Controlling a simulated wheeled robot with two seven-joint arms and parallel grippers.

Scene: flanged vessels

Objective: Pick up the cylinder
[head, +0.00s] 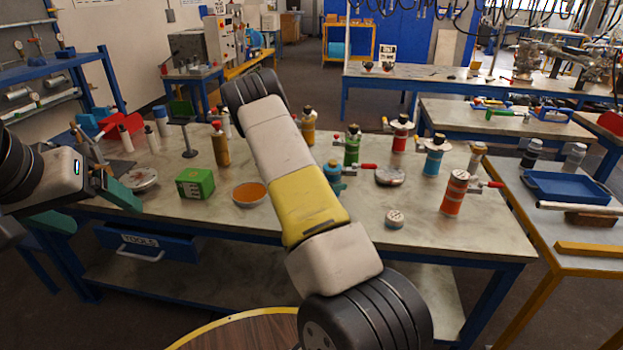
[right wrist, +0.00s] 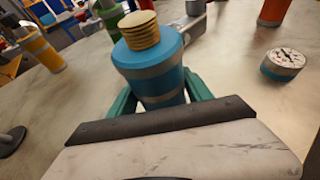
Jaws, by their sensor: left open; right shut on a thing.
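A blue cylinder (right wrist: 152,62) with grey bands and a gold ribbed cap stands between the green fingers of my right gripper (right wrist: 160,92) in the right wrist view. The right gripper is shut on it.
On the workbench (head: 345,225) stand a green cylinder (head: 352,148), a red cylinder (head: 455,193), another blue cylinder (head: 433,158), a green box (head: 195,183), an orange-topped dish (head: 250,194) and a small gauge (head: 395,218). A side table at right holds a blue tray (head: 570,187).

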